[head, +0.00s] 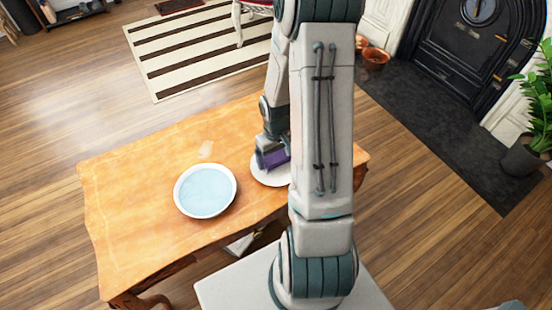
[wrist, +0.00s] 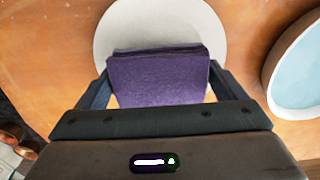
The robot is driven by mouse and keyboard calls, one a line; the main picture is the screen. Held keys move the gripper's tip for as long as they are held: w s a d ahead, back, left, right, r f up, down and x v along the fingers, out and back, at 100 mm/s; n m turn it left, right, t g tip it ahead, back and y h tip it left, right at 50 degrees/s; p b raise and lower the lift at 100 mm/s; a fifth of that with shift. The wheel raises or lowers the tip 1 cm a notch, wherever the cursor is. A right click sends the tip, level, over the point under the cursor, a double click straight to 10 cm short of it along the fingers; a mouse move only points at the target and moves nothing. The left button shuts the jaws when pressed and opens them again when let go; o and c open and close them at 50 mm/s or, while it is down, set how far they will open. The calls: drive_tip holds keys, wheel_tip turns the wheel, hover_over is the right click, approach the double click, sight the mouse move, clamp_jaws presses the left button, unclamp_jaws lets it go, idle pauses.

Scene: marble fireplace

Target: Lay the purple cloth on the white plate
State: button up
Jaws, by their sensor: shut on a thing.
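The purple cloth (wrist: 158,80) is folded and sits between the fingers of my gripper (wrist: 158,92) in the wrist view. My gripper is shut on it. The cloth also shows in the head view (head: 276,158), partly hidden by my arm. The white plate (wrist: 150,22) lies behind and under the cloth in the wrist view. In the head view the plate (head: 262,175) is partly covered by my arm and gripper. The cloth is over the plate; whether it touches the plate I cannot tell.
A white bowl with a pale blue inside (head: 205,190) stands left of the plate on the wooden table (head: 130,190); it is at the right edge of the wrist view (wrist: 300,65). The table's left part is clear. A potted plant (head: 530,140) and fireplace (head: 470,50) are off to the right.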

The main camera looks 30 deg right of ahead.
drive_tip(key=shift+f, duration=0.45)
drive_tip(key=shift+f+b, duration=0.3)
drive_tip(key=shift+f, duration=0.15)
drive_tip(key=o, duration=0.7)
drive_tip(key=shift+r, duration=0.15)
